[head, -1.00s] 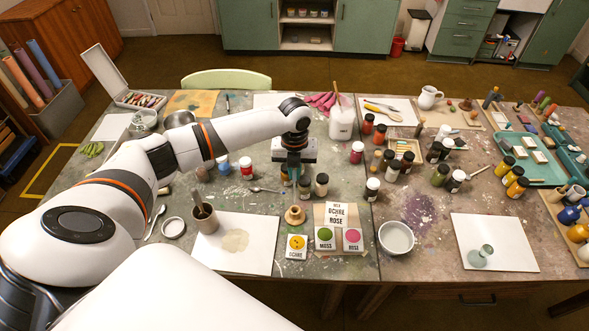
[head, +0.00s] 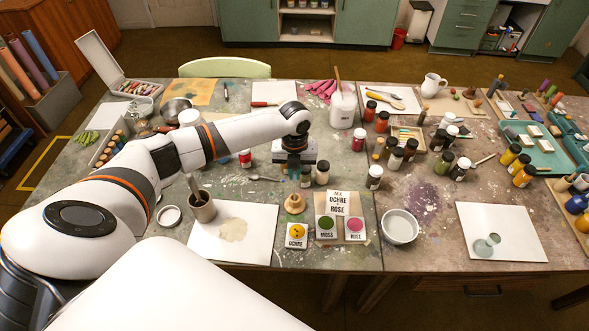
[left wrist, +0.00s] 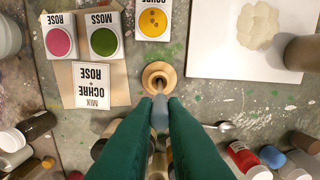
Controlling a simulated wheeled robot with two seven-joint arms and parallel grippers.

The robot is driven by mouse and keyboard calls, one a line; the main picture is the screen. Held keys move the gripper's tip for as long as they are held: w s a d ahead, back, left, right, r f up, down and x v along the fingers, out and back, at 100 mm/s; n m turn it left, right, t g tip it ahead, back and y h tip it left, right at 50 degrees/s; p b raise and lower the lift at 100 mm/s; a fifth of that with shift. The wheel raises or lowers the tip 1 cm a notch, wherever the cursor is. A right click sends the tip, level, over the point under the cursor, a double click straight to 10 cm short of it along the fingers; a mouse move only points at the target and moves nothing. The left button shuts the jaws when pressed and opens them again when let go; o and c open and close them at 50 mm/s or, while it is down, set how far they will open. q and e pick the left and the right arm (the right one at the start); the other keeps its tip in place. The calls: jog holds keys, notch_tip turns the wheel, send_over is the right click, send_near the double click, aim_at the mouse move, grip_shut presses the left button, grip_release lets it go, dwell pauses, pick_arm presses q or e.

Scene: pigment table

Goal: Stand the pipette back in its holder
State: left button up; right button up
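The pipette shows in the left wrist view as a grey-blue bulb (left wrist: 159,113) between the green fingertips of my left gripper (left wrist: 160,106). The fingers are shut on it. Its lower part is mostly hidden beneath the bulb. The round wooden holder (left wrist: 158,78) with its dark opening lies just beyond the fingertips; it also shows in the head view (head: 294,203). In the head view my left gripper (head: 294,170) points down, slightly behind the holder. I cannot tell whether the pipette touches the holder. My right gripper is not in view.
Pigment cards lie just in front of the holder, with ochre (head: 297,235) the nearest. A brown cup (head: 202,207) with a tool and a stained white sheet (head: 258,222) are at left. Several bottles crowd behind and beside my gripper. A white bowl (head: 400,226) is at right.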

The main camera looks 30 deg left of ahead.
pick_arm(q)
jog(key=o, duration=0.6)
notch_tip(320, 180, up, 12)
jog(key=shift+b, duration=1)
jog(key=shift+d+f, duration=0.1)
